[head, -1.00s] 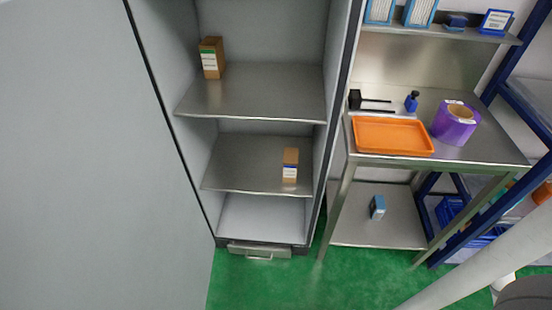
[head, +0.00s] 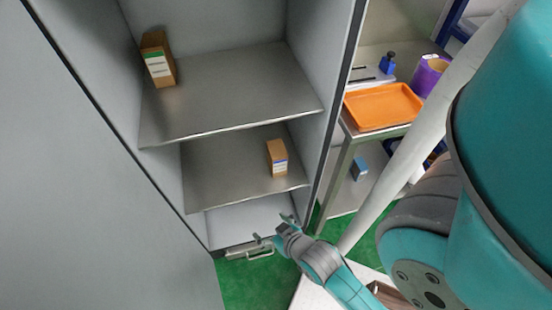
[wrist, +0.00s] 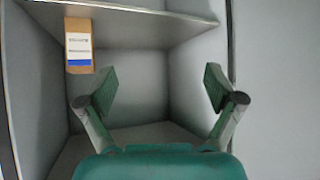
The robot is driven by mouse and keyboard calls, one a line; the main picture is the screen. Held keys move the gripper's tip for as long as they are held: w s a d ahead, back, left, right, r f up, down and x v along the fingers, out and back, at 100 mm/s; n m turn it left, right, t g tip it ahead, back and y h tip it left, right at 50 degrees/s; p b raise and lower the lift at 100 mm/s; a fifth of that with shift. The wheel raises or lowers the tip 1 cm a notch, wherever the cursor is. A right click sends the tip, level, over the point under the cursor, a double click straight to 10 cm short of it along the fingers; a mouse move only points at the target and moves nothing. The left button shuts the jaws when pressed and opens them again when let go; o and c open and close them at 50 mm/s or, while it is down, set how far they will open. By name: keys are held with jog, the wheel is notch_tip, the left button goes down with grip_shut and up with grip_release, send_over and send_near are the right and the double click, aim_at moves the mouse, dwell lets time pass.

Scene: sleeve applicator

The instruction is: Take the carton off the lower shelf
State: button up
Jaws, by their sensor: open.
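A small brown carton (head: 277,158) with a white and blue label stands upright on the lower shelf (head: 225,172) of the grey cabinet, toward its right side. My gripper (head: 273,228) is in front of the cabinet, lower than that shelf and apart from the carton. In the wrist view my gripper (wrist: 178,90) has its two fingers spread, with nothing between them. The carton (wrist: 79,46) shows there at the upper left, beyond and above the left finger.
Another brown carton (head: 158,61) with a green and white label stands on the upper shelf (head: 235,90). The cabinet's side walls bound both shelves. A blue box (head: 360,169) stands below.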

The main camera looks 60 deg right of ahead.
aim_at(277, 149)
jog(key=w+d+m+g, duration=0.1)
jog(key=w+d, duration=0.2)
jog(key=d, duration=0.5)
jog(key=w+d+m+g, duration=0.2)
jog(key=w+d, duration=0.1)
jog(key=d, duration=0.6)
jog(key=w+d+f+m+g, duration=0.1)
jog(key=w+d+m+g, duration=0.1)
jog(key=d, duration=0.7)
jog(key=shift+w+d, duration=0.1)
jog(key=shift+w, duration=0.5)
jog(key=shift+w+d, duration=0.8)
jog(key=shift+d, duration=0.15)
jog(key=shift+x, duration=1.1)
jog(key=shift+d+f, duration=0.1)
jog(key=shift+f, duration=0.35)
grip_shut()
